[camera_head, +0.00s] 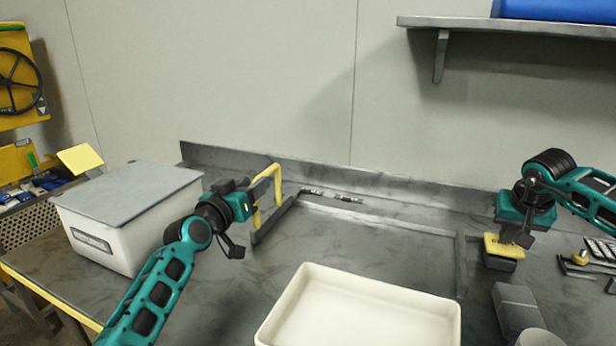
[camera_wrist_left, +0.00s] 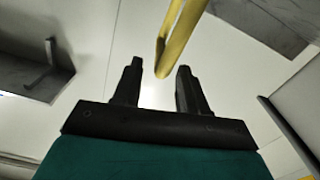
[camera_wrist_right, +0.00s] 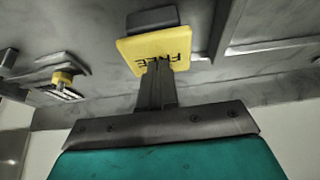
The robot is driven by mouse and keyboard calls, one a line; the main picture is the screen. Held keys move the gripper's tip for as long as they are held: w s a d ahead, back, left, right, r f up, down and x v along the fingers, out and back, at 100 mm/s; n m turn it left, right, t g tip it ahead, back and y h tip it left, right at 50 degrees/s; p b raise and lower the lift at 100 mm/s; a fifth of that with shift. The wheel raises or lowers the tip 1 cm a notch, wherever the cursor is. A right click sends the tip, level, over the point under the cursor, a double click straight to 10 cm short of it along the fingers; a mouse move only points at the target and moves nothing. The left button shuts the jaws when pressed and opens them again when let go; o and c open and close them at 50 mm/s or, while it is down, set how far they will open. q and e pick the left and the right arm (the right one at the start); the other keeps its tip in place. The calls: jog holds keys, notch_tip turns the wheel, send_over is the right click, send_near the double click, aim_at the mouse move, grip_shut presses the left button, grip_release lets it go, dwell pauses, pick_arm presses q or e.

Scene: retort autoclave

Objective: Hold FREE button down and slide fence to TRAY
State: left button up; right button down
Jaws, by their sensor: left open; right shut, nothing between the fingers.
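The fence, a dark bar (camera_head: 272,222) with a yellow loop handle (camera_head: 277,178), stands at the left end of a low frame on the bench. My left gripper (camera_head: 259,196) is at the handle. In the left wrist view its fingers (camera_wrist_left: 159,68) are apart, with the yellow handle (camera_wrist_left: 176,45) in front of and partly between the tips. The yellow FREE button (camera_head: 503,247) sits on a dark block at the right. My right gripper (camera_head: 516,236) is shut, with its tips at the button (camera_wrist_right: 135,55). I cannot tell whether the button is pressed down.
A cream tray (camera_head: 268,330) stands at the front middle. A white box with a grey lid (camera_head: 130,190) is left of my left arm. Grey blocks (camera_head: 517,305) and small tools (camera_head: 580,268) lie at the right. The bench inside the frame is clear.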

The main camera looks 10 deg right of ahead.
aim_at(261, 175)
pick_arm(q)
jog(key=shift+x, duration=2.25)
jog(key=shift+c, duration=0.4)
grip_shut()
